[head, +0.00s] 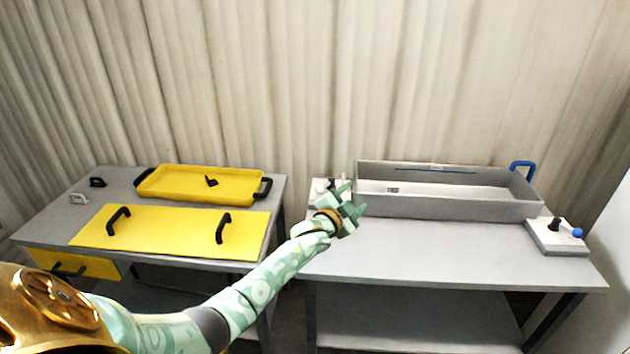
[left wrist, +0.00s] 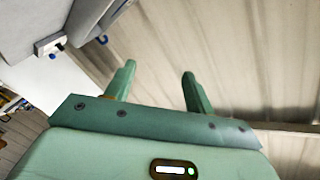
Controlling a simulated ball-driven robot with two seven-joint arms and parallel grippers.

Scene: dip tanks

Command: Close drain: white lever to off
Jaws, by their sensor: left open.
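A small control box stands at the left end of the grey tank (head: 450,203), mostly hidden behind my left gripper. A white knob (head: 320,185), which looks like the white lever's end, shows just left of the gripper; its setting cannot be made out. My left gripper (head: 352,198) is open and empty, its fingers pointing right beside the tank's left end. In the left wrist view the two green fingers (left wrist: 156,82) are spread apart, with only curtain between them. My right gripper is not in view.
A white box (head: 560,237) with a black knob and a blue-ended lever (head: 577,232) sits right of the tank. The grey tabletop (head: 440,250) in front is clear. The left table holds a yellow tray (head: 200,185) and a yellow lid (head: 170,230) with black handles.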

